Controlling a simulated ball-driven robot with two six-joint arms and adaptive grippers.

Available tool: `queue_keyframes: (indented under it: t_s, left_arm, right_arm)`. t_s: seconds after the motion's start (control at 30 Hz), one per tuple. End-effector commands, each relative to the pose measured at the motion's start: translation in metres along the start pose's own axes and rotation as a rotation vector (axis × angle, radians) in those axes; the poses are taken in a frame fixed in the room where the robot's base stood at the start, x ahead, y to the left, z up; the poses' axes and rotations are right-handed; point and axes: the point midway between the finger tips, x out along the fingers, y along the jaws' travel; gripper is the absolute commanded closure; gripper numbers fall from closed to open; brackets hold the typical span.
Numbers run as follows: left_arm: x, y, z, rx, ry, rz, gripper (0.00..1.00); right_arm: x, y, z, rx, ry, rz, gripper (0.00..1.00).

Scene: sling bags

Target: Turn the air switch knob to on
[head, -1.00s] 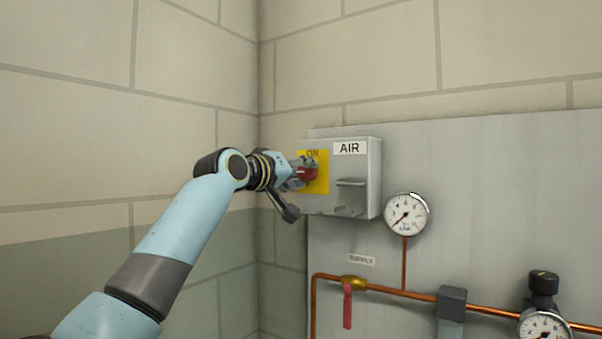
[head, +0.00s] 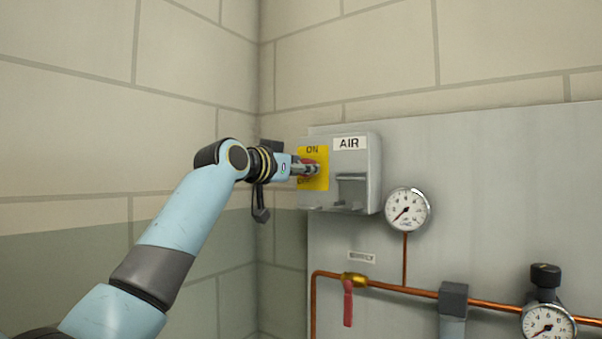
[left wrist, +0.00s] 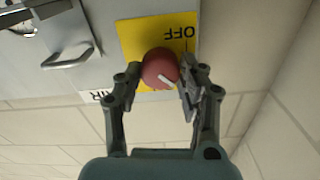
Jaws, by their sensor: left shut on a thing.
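The red round knob (left wrist: 157,64) with a white pointer mark sits on a yellow plate (left wrist: 138,31) reading OFF, upside down in the left wrist view. The mark points right and slightly down there. In the head view the yellow plate (head: 321,182) shows ON at its top and part of OFF lower down; the knob is mostly hidden by my fingers. The plate is on the left of the grey AIR box (head: 365,165). My left gripper (head: 312,169) is shut on the knob, with its fingers on either side of it.
A handle (head: 351,189) sticks out of the box front. A pressure gauge (head: 407,209), a copper pipe (head: 400,292) and a red valve lever (head: 348,304) are on the grey panel to the right and below. A block wall (head: 190,110) stands close on the left.

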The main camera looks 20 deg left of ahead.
Motion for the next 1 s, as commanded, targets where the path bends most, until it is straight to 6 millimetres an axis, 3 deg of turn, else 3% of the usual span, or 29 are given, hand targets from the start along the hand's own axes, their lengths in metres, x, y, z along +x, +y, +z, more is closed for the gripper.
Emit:
queue_keyframes:
  t_s: [0.6,1.0]
  left_arm:
    - [0.0,0.001,0.002,0.549,0.0,0.0,0.93]
    - [0.0,0.001,0.001,0.733,0.0,0.001,0.93]
  right_arm:
    - [0.022,-0.002,0.003,0.0,-0.001,0.0,0.58]
    - [0.029,-0.003,0.004,0.0,-0.001,0.0,0.58]
